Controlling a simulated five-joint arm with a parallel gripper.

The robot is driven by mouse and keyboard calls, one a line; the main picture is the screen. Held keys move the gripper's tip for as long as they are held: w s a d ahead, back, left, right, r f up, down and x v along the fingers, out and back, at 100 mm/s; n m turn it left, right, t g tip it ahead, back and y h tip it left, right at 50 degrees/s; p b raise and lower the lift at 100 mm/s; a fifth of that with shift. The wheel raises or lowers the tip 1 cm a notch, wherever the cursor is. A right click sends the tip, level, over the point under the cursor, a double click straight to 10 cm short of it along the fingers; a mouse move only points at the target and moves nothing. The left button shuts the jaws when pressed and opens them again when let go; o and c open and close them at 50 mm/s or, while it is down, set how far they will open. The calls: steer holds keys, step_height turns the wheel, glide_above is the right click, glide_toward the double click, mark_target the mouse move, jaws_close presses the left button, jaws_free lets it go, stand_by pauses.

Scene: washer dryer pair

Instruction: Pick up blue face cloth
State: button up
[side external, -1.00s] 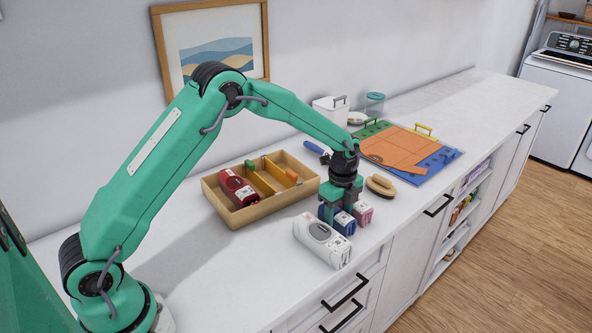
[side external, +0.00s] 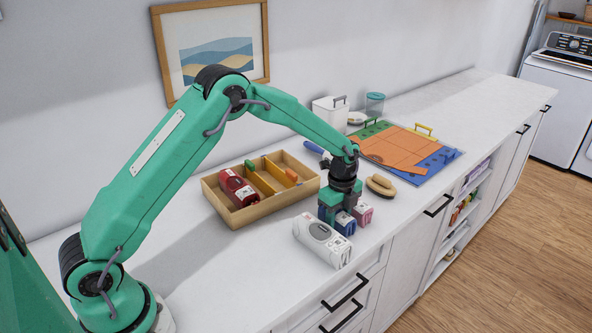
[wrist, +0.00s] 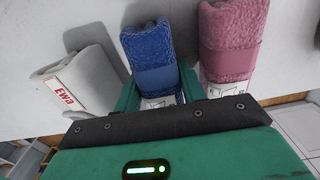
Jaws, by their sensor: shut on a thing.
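The blue face cloth (wrist: 152,55) is a rolled blue towel with a white paper label, seen between my gripper's fingers in the wrist view. In the side view only part of the blue cloth (side external: 346,226) shows below my gripper (side external: 338,214). My gripper, also in the wrist view (wrist: 165,92), is shut on the blue cloth, with one green finger on each side. The cloth is at counter level; whether it is clear of the surface I cannot tell. A rolled pink cloth (wrist: 228,40) lies close on its right, also in the side view (side external: 362,213).
A wooden tray (side external: 233,222) with a red bottle (side external: 238,189) stands to the left. A brush (side external: 381,186) and a mat (side external: 440,172) lie to the right. The counter's front edge is near.

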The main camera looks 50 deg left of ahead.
mark_target(340, 214)
steer(key=shift+r, duration=0.15)
steer(key=shift+r, duration=0.55)
steer(key=r, duration=0.3)
steer(key=shift+s+d+r, duration=0.1)
steer(key=shift+s+d, duration=0.1)
steer(key=shift+d, duration=0.2)
steer(key=s+d+r, duration=0.2)
steer(key=d, duration=0.1)
steer(key=s+d+r, duration=0.2)
steer(key=d, duration=0.1)
steer(key=s+d+r, duration=0.2)
steer(key=d, duration=0.1)
steer(key=shift+s+r, duration=0.1)
steer(key=shift+r, duration=0.1)
steer(key=shift+a, duration=0.15)
